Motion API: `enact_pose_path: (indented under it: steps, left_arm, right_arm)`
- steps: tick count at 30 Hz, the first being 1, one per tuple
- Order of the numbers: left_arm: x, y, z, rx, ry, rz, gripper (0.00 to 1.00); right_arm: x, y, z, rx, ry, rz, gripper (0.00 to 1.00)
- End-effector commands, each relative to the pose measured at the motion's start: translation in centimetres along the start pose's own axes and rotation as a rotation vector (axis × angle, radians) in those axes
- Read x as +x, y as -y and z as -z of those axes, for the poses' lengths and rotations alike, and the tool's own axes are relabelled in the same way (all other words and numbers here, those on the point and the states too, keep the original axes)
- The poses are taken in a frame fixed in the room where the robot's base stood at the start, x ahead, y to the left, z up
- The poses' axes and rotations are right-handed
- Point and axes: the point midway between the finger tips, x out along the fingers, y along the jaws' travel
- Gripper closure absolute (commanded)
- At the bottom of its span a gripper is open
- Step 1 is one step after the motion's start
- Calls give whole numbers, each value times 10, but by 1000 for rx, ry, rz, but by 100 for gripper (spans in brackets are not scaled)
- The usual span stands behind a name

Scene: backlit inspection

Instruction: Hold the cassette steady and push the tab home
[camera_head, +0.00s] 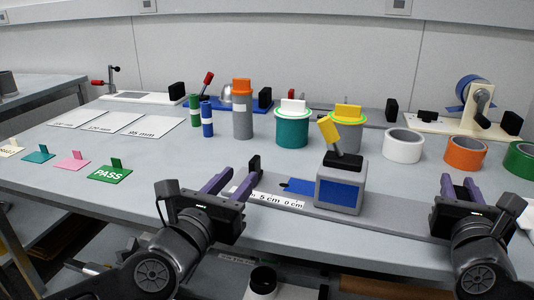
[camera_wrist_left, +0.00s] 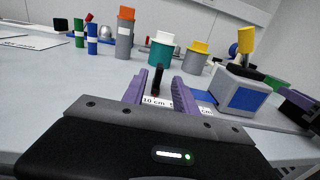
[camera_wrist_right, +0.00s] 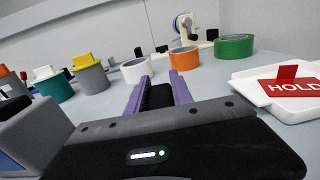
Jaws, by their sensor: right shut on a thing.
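A grey box with a blue front panel (camera_head: 340,190) stands on a long grey rail (camera_head: 385,218); a yellow-handled lever (camera_head: 328,130) tilts up from its top. A flat blue strip (camera_head: 297,186) lies just left of the box, beside a white scale; I cannot tell which part is the tab. A thin black upright piece (camera_head: 254,163) stands near the rail's left end. My left gripper (camera_head: 233,182) is open, its purple fingers apart with this piece between or just beyond them. My right gripper (camera_head: 460,187) is shut on a black block (camera_wrist_right: 160,96), right of the box.
Behind stand teal (camera_head: 292,130) and grey canisters with yellow or white tops, and white (camera_head: 403,146), orange (camera_head: 465,153) and green tape rolls. Small coloured cards, including a green PASS card (camera_head: 109,175), lie at left. A white tray with a red HOLD card (camera_wrist_right: 290,88) is at right.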

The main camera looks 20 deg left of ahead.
Motion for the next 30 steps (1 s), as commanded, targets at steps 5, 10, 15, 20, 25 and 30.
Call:
enact_pose_path:
  steps: [5, 10, 15, 20, 25, 30]
  left_arm:
    - [22, 1, 2, 3, -3, 2, 65]
    - [53, 1, 2, 4, -4, 2, 65]
    - [85, 1, 2, 4, -3, 1, 65]
    - [105, 1, 1, 3, -1, 1, 65]
    - [113, 0, 1, 2, 0, 1, 65]
    - [113, 0, 0, 2, 0, 0, 65]
  right_arm:
    - [0, 0, 5, 1, -11, -2, 100]
    - [0, 0, 5, 1, -11, -1, 100]
    - [0, 0, 5, 1, -11, -1, 100]
    - [0, 0, 5, 1, -11, -1, 100]
    - [0, 0, 6, 1, -11, -1, 100]
    - [0, 0, 6, 1, -11, -1, 100]
